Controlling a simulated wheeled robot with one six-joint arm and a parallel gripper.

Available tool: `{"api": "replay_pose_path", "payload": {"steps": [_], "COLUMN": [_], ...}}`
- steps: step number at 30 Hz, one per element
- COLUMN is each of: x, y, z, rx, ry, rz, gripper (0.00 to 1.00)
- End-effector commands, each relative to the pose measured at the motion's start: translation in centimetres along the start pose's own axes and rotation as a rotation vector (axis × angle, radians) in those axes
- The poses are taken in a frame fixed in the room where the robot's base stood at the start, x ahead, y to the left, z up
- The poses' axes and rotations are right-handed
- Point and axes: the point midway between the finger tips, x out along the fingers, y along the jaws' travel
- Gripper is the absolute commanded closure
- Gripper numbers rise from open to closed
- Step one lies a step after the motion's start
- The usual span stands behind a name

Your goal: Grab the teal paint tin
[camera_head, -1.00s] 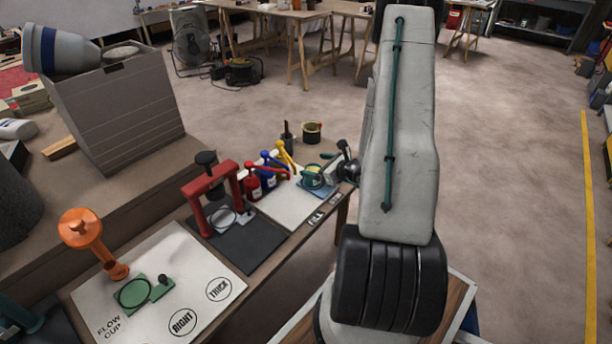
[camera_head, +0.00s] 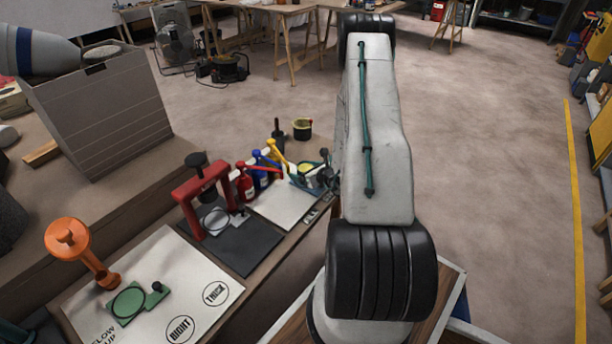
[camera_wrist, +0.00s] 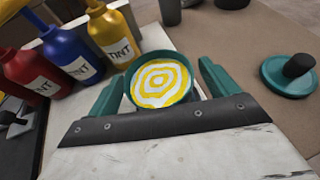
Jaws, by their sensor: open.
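The teal paint tin (camera_wrist: 134,92) stands open in the wrist view, with yellow and white rings of paint inside. My gripper (camera_wrist: 163,72) is open, with one teal finger on each side of the tin. The left finger looks very close to the tin's wall; I cannot tell whether it touches. In the head view the tin (camera_head: 305,168) shows at the far end of the bench, partly hidden by my gripper (camera_head: 316,178).
Red (camera_wrist: 32,78), blue (camera_wrist: 72,52) and yellow (camera_wrist: 112,35) tint bottles stand close on the left. A teal lid with a black knob (camera_wrist: 290,74) lies to the right. A red press (camera_head: 205,195) and an orange flow cup (camera_head: 68,238) stand nearer on the bench.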

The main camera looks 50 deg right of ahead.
Motion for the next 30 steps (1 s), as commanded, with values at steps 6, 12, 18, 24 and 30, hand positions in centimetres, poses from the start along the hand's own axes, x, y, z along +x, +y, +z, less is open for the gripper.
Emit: {"api": "replay_pose_path", "payload": {"steps": [6, 12, 18, 24, 30], "x": [-0.1, -0.1, -0.1, -0.5, -1.8], "y": [-0.1, -0.2, -0.2, -0.3, -0.3], "z": [0.0, 0.0, 0.1, 1.1, 4.3], "rx": [0.001, 0.001, 0.001, -0.001, -0.003], "ry": [0.000, -0.001, -0.001, -0.003, -0.004], "rz": [-0.001, -0.002, -0.002, -0.002, -0.002], "gripper": [0.28, 0.70, 0.70, 0.70, 0.70]}}
